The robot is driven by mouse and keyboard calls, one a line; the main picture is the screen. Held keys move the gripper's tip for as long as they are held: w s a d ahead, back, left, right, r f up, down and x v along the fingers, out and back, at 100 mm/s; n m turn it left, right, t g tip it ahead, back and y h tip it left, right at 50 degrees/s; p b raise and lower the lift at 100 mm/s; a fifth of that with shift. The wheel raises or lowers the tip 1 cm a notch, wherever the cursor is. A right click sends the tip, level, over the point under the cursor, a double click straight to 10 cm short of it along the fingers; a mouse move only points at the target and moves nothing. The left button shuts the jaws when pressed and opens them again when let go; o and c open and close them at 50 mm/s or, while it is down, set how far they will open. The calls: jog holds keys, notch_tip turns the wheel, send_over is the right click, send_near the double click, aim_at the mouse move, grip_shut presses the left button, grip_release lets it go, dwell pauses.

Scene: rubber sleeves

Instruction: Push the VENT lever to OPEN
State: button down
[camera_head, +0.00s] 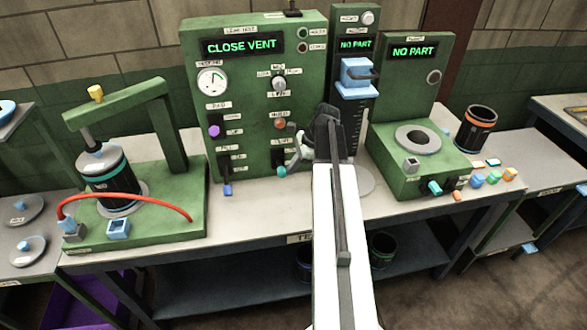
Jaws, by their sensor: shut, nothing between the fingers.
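The green leak-test panel (255,85) stands at the back of the bench, and its display (243,46) reads CLOSE VENT. It carries several levers: one with a purple knob (214,131), one with an orange knob (280,124), one with a blue tip (227,190) and one with a teal knob (282,171). The small labels are too blurred to tell surely which is VENT or where OPEN lies. My gripper (299,163) is shut and empty, in front of the panel's lower right, close to the teal knob. I cannot tell whether they touch. My arm hides part of the bench.
A green press fixture (165,130) with a dark cylinder (104,178) and red hose (130,198) stands left. A narrow column with a blue block (358,78) and a green station (415,72), both reading NO PART, stand right.

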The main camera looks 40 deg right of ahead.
jog(key=shift+w+a+r, duration=0.1)
jog(key=shift+w+r, duration=0.15)
jog(key=shift+r, duration=0.15)
jog(key=shift+w+r+p, duration=0.1)
jog(key=shift+r+p, duration=0.65)
jog(key=shift+p, duration=0.2)
jog(key=p+v, duration=0.7)
jog(key=v, duration=0.1)
jog(key=shift+f, duration=0.2)
